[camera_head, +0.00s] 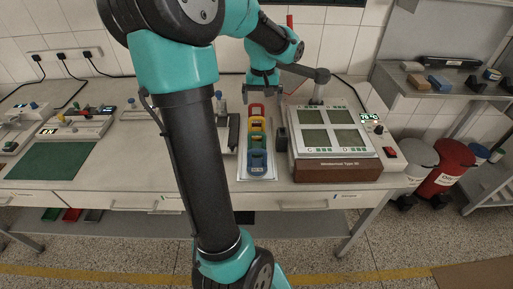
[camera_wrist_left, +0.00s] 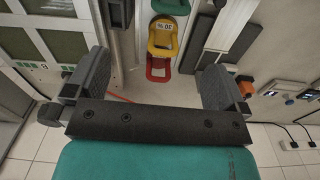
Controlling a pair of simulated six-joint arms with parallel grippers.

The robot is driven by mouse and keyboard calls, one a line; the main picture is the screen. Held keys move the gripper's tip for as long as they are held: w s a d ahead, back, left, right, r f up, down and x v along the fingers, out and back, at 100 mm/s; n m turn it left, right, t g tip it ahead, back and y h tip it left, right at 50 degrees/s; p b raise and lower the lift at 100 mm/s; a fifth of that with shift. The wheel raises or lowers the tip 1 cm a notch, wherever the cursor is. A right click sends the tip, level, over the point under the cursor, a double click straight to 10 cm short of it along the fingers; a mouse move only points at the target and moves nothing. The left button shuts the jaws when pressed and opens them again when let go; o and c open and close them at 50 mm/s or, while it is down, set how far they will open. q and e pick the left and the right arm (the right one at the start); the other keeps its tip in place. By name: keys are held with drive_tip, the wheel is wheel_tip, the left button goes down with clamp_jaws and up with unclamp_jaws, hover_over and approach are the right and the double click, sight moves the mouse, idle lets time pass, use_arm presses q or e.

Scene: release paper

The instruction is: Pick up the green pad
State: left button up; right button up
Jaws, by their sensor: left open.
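A green piece with a raised handle (camera_head: 257,140) sits in a column of coloured pieces on a pale strip, between a yellow and a blue one. Its edge also shows at the top of the left wrist view (camera_wrist_left: 170,6). A flat green mat (camera_head: 47,161) lies on the bench at far left. My left gripper (camera_head: 262,96) is open and empty beyond the red end of the column. In the wrist view its fingers (camera_wrist_left: 153,84) are wide apart, with the red piece (camera_wrist_left: 158,69) and yellow piece (camera_wrist_left: 164,37) seen between and above them. My right gripper is not in view.
A brown-based device with four panels (camera_head: 333,138) stands to the right of the column. A dark block (camera_head: 281,139) stands between them. A dark long tool (camera_head: 233,133) lies to the left. Bins (camera_head: 445,166) stand at right below a grey shelf.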

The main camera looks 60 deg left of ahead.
use_arm(q)
drive_tip(key=shift+s+a+r+n, duration=0.15)
drive_tip(key=shift+s+r+n, duration=0.05)
drive_tip(key=shift+s, duration=0.15)
drive_tip(key=shift+s+a+r+n, duration=0.15)
drive_tip(key=shift+s+n, duration=0.05)
drive_tip(key=shift+s, duration=0.15)
hover_over(257, 147)
wheel_tip(257, 147, down, 12)
drive_tip(key=shift+w+f, duration=0.1)
drive_tip(key=shift+f, duration=0.05)
drive_tip(key=shift+s+f, duration=0.2)
drive_tip(key=shift+f, duration=2.4)
